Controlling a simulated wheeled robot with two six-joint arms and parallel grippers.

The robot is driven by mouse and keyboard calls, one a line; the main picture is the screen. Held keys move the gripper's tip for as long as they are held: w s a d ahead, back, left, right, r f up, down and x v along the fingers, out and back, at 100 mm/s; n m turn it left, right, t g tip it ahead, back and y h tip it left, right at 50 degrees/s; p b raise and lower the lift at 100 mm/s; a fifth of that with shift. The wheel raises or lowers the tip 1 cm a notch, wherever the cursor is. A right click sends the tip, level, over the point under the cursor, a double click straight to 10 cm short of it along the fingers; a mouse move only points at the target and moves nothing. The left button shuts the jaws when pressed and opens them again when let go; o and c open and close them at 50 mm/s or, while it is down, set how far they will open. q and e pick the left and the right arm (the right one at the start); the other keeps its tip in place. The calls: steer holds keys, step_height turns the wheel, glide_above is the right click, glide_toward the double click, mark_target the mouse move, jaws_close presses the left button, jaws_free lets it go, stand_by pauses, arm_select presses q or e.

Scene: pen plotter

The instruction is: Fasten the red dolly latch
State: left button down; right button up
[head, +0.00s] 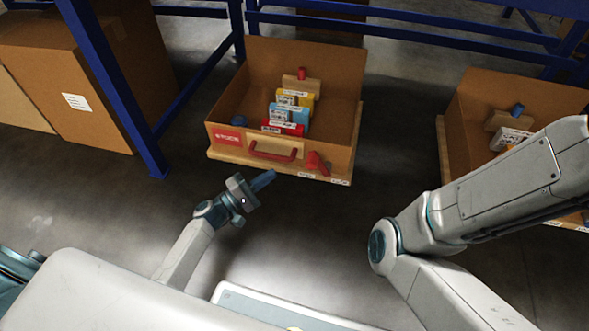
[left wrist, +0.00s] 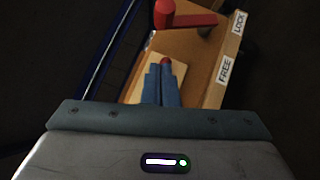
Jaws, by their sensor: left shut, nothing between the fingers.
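The red dolly latch (head: 317,163) sits at the front right of the wooden dolly (head: 222,155) under the middle cardboard box. A FREE label (left wrist: 225,70) and a LOCK label (left wrist: 238,22) are on the dolly edge, the latch being closer to LOCK. My left gripper (head: 262,180) is shut and empty, in front of the dolly and left of the latch. Its blue fingers (left wrist: 162,86) show together in the left wrist view, apart from the latch. My right gripper is out of view.
The open middle box (head: 225,137) has a red handle (head: 273,152) and holds several packages. Another open box (head: 470,100) stands at the right, partly behind my right arm. Blue rack posts (head: 110,90) and large cartons (head: 85,70) stand at the left. The floor before the dolly is clear.

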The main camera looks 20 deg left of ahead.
arm_select(q)
steer(key=w+d+r+b, duration=0.1)
steer(key=w+d+r, duration=0.1)
steer(key=w+d, duration=0.2)
steer(key=d, duration=0.3)
steer(key=shift+r+b, duration=0.2)
steer(key=shift+b, duration=0.15)
